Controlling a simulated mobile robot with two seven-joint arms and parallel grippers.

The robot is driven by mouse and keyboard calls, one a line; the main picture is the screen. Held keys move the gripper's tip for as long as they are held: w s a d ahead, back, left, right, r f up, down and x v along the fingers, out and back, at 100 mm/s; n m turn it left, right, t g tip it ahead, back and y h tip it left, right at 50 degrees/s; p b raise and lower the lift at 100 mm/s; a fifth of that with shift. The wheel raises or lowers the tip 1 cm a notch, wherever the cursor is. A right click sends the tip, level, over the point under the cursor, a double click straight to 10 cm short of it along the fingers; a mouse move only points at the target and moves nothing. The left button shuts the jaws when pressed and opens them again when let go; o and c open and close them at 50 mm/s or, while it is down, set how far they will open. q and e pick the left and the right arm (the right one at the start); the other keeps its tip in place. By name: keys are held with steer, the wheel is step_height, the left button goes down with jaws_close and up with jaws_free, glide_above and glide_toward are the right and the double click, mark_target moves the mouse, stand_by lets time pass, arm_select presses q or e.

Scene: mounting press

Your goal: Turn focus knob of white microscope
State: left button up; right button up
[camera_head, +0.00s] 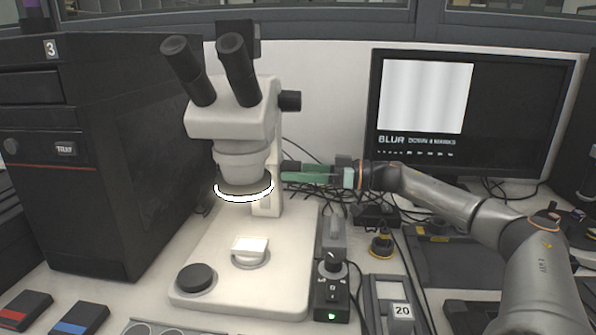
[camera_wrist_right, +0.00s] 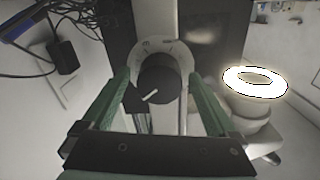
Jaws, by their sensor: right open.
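The white microscope (camera_head: 240,130) stands left of centre in the head view, with black eyepieces and a lit ring light under its head. Its focus knob (camera_wrist_right: 159,82) shows in the right wrist view as a black dial with a white mark, on the column in front of a scale plate. My right gripper (camera_head: 285,172) reaches in from the right, beside the column. Its green fingers (camera_wrist_right: 158,85) are open, one on each side of the knob, with gaps visible. In the head view the knob is hidden behind the fingers. My left gripper is in neither view.
A monitor (camera_head: 470,115) behind reads "BLUR" and shows blurred stripes. A dark cabinet (camera_head: 100,150) stands at the left. A small control box (camera_head: 332,285) and cables lie right of the microscope base. The ring light (camera_wrist_right: 255,82) is close to the right finger's side.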

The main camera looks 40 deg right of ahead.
steer(key=c, duration=1.4)
